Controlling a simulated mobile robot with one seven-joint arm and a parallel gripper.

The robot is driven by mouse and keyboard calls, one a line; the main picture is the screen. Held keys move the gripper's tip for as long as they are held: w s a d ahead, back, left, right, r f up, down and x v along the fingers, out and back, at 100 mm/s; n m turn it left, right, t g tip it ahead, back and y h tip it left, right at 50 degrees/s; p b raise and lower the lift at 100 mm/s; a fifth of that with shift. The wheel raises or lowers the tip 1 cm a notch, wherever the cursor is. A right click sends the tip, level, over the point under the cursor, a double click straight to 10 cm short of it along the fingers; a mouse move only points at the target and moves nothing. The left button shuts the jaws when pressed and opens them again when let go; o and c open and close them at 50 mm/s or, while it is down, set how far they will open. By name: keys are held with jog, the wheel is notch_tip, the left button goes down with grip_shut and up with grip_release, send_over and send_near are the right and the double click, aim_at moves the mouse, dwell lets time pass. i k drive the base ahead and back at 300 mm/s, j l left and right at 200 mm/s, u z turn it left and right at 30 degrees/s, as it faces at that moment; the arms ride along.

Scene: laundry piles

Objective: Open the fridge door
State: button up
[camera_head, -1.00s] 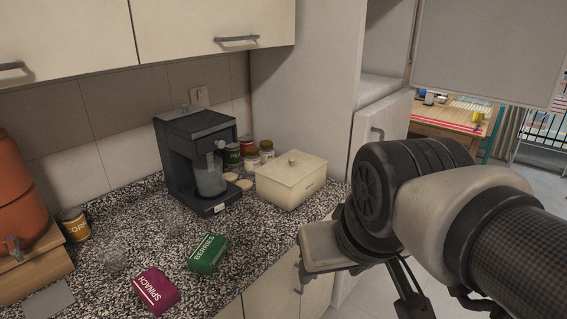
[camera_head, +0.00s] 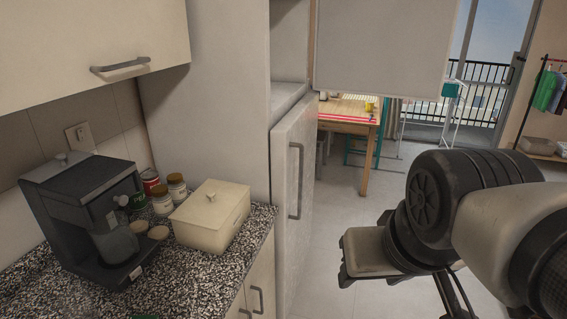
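The tall pale fridge unit (camera_head: 215,95) stands at the end of the counter. Its lower door (camera_head: 285,215) has a long vertical grey handle (camera_head: 296,180); I cannot tell whether this door is fully shut. Above it, a large pale panel (camera_head: 385,45) sticks out at the upper right, like an upper door swung open beside an open recess (camera_head: 288,45). My gripper (camera_head: 365,256) is to the right of the lower door and its handle, apart from both. Its fingers cannot be made out.
A speckled counter (camera_head: 180,285) at left bears a coffee machine (camera_head: 85,215), jars and a cream lidded box (camera_head: 208,217). A cabinet handle (camera_head: 122,64) juts at upper left. Bare floor (camera_head: 335,205) lies right of the fridge, before a wooden table (camera_head: 345,110).

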aim_at(293, 140)
jog(key=i+l+z, duration=0.5)
jog(key=i+l, duration=0.15)
jog(key=i, duration=0.15)
